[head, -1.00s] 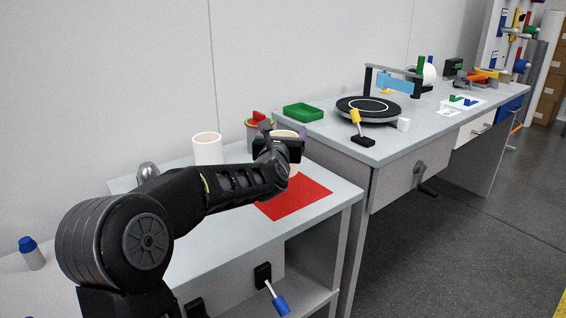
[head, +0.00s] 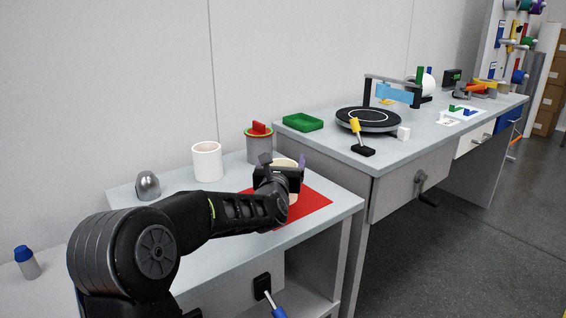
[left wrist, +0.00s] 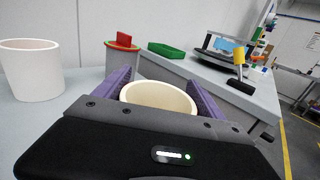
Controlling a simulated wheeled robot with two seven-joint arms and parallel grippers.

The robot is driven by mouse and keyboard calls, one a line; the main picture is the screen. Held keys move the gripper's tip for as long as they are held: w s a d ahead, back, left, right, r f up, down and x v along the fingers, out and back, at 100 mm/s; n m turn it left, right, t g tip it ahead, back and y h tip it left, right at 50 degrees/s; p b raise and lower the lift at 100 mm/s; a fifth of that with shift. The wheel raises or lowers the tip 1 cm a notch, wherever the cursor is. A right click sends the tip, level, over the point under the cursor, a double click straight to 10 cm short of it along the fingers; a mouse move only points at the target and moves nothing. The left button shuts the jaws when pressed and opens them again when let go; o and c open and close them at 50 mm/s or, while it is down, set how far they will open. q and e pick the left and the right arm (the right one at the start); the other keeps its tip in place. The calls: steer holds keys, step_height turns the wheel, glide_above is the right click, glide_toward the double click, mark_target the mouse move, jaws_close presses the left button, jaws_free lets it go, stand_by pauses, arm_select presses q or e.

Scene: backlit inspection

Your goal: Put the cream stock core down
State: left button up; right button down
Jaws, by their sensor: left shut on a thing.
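The cream stock core (left wrist: 158,95) is a hollow cylinder, upright between the purple fingers of my left gripper (left wrist: 160,92) in the left wrist view. In the head view my left gripper (head: 282,176) is shut on the core (head: 287,163), which shows partly behind it. The core is over the red mat (head: 312,203) on the near bench. Its lower end is mostly hidden by the gripper, so I cannot tell whether it touches the mat. My right gripper is not in view.
A white hollow cylinder (head: 207,163) and a grey canister with red and green top (head: 259,146) stand behind the gripper. A silver domed object (head: 148,186) is at left. The far bench holds a green tray (head: 299,122) and a black turntable (head: 367,120).

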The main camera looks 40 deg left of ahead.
arm_select(q)
steer(key=o, duration=1.5)
steer(key=v, duration=1.2)
